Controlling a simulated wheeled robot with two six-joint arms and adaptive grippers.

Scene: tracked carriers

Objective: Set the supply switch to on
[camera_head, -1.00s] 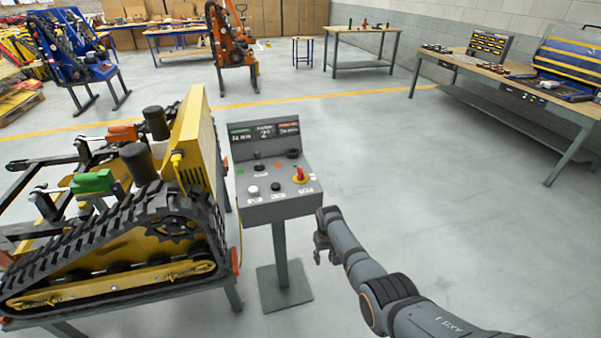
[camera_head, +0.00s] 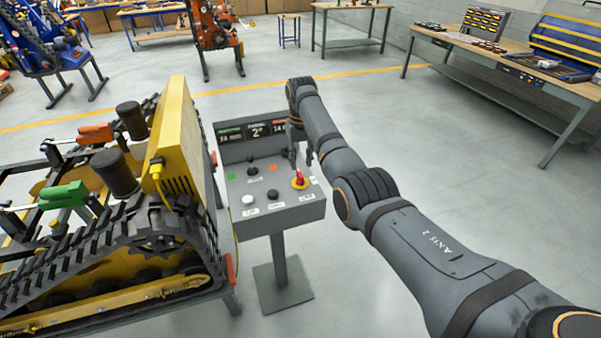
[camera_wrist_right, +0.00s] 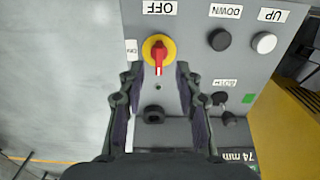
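The supply switch is a red knob on a yellow disc (camera_head: 299,182), at the right of the grey control panel (camera_head: 262,217). In the right wrist view the red knob (camera_wrist_right: 158,52) has a white stripe on its lower half. An OFF label (camera_wrist_right: 158,8) lies above it there, and a small label, seemingly ON, (camera_wrist_right: 131,49) lies to its left. My right gripper (camera_head: 301,155) is over the panel, just behind the knob. Its fingers (camera_wrist_right: 158,80) are open, one to each side below the knob, with nothing between them gripped. My left gripper is out of view.
A white button (camera_head: 248,199) and a black button (camera_head: 272,194) sit left of the switch. A display (camera_head: 255,130) stands at the panel's back, partly hidden by my arm. A yellow tracked carrier (camera_head: 175,140) stands close on the left. The floor at right is clear.

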